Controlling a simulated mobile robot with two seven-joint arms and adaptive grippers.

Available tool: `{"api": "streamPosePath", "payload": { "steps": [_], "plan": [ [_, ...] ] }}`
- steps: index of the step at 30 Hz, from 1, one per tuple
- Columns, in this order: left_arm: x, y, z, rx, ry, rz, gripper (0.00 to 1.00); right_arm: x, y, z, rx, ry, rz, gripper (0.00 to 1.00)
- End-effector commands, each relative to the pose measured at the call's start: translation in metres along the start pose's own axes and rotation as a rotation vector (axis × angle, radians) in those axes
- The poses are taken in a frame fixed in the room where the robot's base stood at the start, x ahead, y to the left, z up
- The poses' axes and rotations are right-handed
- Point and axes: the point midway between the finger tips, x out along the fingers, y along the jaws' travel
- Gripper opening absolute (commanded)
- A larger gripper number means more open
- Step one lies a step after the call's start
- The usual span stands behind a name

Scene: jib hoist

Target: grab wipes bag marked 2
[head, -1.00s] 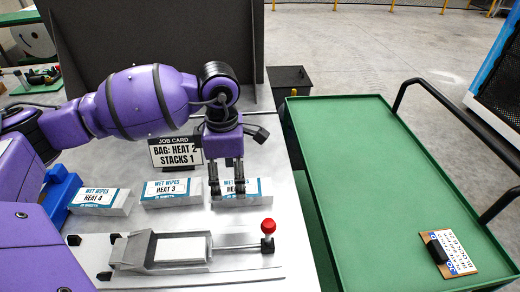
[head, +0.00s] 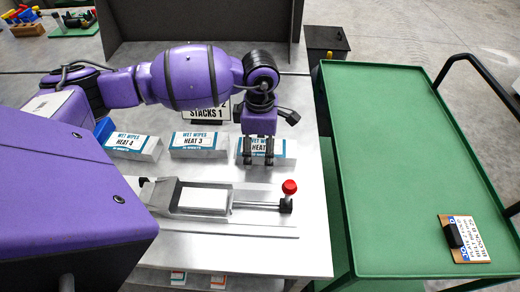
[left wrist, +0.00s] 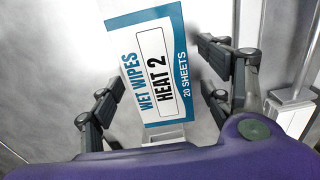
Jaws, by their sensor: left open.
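The wipes bag marked HEAT 2 (head: 288,149) is a white pack with blue ends, lying on the grey worktop at the right end of a row. In the head view my left gripper (head: 258,162) points down over it and hides part of its label. In the left wrist view the same bag (left wrist: 151,45) shows its full HEAT 2 label. There the open fingers of my left gripper (left wrist: 150,92) lie on either side of the bag, with gaps visible. Whether they are down at its height I cannot tell. My right gripper is not in view.
Bags marked HEAT 3 (head: 200,145) and HEAT 4 (head: 134,146) lie to the left. A sealer-like device (head: 205,197) with a red-knobbed lever (head: 289,187) is in front. A green cart (head: 400,160) is at right.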

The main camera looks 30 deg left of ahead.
Motion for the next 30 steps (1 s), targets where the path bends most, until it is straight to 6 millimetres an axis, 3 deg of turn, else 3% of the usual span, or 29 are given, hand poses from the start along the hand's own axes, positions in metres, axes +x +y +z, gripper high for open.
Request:
{"api": "streamPosePath", "payload": {
  "steps": [3,10,22,30],
  "plan": [
    [0.000,0.000,0.000,0.000,0.000,0.000,0.69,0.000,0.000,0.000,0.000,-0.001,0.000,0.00],
    [-0.001,0.000,0.000,0.000,0.000,0.000,0.39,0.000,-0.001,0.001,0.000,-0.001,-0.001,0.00],
    [-0.007,0.001,0.000,0.000,-0.001,0.002,0.39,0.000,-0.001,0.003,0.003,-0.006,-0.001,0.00],
    [-0.056,0.001,0.000,0.001,-0.001,0.004,0.39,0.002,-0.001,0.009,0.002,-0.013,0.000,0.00]
  ]
}}
